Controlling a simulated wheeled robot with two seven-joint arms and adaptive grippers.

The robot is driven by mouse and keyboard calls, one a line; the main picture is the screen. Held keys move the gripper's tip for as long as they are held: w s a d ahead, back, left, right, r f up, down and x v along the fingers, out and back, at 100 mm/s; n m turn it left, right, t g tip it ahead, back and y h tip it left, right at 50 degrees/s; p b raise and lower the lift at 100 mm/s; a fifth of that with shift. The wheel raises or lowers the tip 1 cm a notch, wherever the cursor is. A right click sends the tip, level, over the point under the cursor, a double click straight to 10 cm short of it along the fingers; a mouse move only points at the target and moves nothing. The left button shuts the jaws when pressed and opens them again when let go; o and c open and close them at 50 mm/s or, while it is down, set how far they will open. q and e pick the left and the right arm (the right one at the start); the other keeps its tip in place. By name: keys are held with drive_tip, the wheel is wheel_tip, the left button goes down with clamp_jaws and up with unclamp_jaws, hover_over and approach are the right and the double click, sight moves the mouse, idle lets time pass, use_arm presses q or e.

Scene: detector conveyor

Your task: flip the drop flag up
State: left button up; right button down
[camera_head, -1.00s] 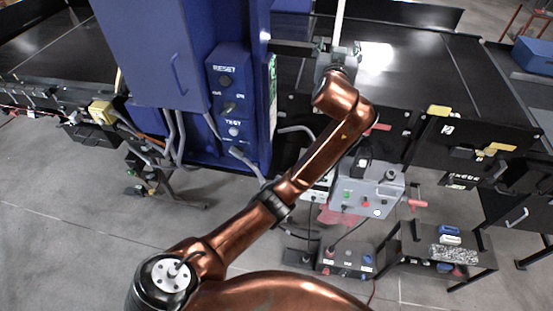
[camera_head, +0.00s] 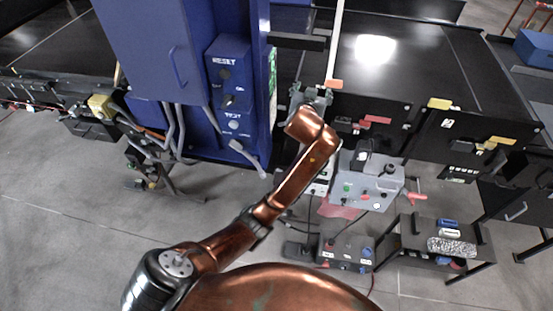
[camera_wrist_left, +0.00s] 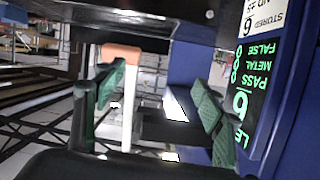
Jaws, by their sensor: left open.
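A long white bar (camera_head: 338,45) with an orange end (camera_head: 333,84) hangs over the near edge of the belt; I take it for the drop flag. It points down toward the front in the head view. My left gripper (camera_head: 311,95) is open, just left of and below the orange end. In the left wrist view the orange end (camera_wrist_left: 122,53) and white bar (camera_wrist_left: 127,110) show in the gap between the green-padded fingers (camera_wrist_left: 158,98), nearer the left finger. I cannot tell how far beyond the fingertips they are. No contact shows. My right gripper is not in view.
A blue cabinet with a RESET panel (camera_head: 228,75) stands left of my gripper. A lit display (camera_wrist_left: 255,90) is close by in the wrist view. Red (camera_head: 375,120) and yellow (camera_head: 440,104) handles line the conveyor's front. A grey control box (camera_head: 368,185) sits below.

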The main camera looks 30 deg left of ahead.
use_arm(q)
drive_tip(key=s+a+f+g, duration=0.1)
drive_tip(key=s+f, duration=0.3)
drive_tip(key=f, duration=0.4)
drive_tip(key=s+a+f+g, duration=0.2)
drive_tip(key=s+f, duration=0.3)
drive_tip(key=f, duration=0.3)
drive_tip(key=s+a+f+m+g+h, duration=0.1)
drive_tip(key=s+a+f, duration=0.2)
drive_tip(key=f, duration=0.5)
drive_tip(key=shift+s+f, duration=0.2)
drive_tip(key=shift+s, duration=0.65)
drive_tip(key=shift+a, duration=0.1)
drive_tip(key=shift+f, duration=0.1)
